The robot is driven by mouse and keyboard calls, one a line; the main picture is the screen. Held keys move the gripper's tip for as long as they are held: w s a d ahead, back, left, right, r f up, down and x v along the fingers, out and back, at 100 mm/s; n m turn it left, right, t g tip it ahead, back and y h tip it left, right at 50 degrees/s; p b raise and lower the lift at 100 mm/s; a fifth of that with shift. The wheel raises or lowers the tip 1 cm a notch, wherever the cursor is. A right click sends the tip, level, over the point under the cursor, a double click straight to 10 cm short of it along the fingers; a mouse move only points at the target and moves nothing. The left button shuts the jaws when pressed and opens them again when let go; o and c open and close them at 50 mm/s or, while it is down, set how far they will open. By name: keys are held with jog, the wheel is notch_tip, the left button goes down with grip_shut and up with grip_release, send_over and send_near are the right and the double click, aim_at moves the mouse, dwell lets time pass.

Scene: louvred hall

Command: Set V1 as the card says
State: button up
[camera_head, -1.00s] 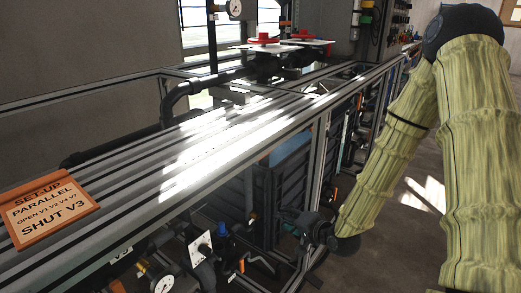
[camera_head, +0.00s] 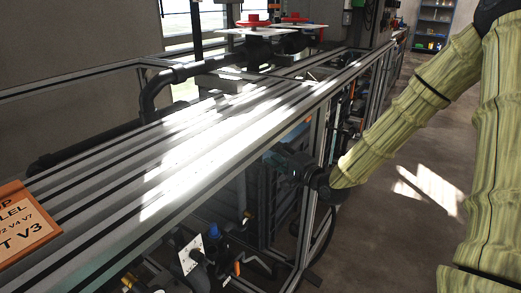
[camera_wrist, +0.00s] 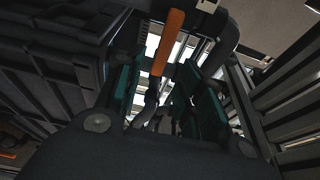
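The orange-edged card (camera_head: 30,228) lies on the slatted bench top, cut off by the left edge; "V4 V7" and "V3" can be read on it. My gripper (camera_head: 276,160) is beside the bench's front edge, just below the top. In the wrist view my gripper (camera_wrist: 163,98) has its two teal-padded fingers apart. An orange lever handle (camera_wrist: 168,42) shows in the gap between them, beyond the fingertips; I see no contact. No V1 label is legible, so I cannot tell which valve this lever belongs to.
The metal-framed bench (camera_head: 110,185) has pipework under it, with a white plate (camera_head: 190,252) and another orange handle (camera_head: 237,268). Red handwheels (camera_head: 254,20) stand at the far end. A dark ribbed crate (camera_wrist: 50,75) is close on the left in the wrist view. The floor (camera_head: 400,165) at right is clear.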

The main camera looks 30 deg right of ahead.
jog(key=b+x, duration=0.2)
jog(key=x, duration=0.2)
jog(key=shift+w+a+f, duration=0.1)
jog(key=shift+w, duration=0.25)
jog(key=shift+x, duration=0.85)
grip_shut()
jog(key=shift+p, duration=0.3)
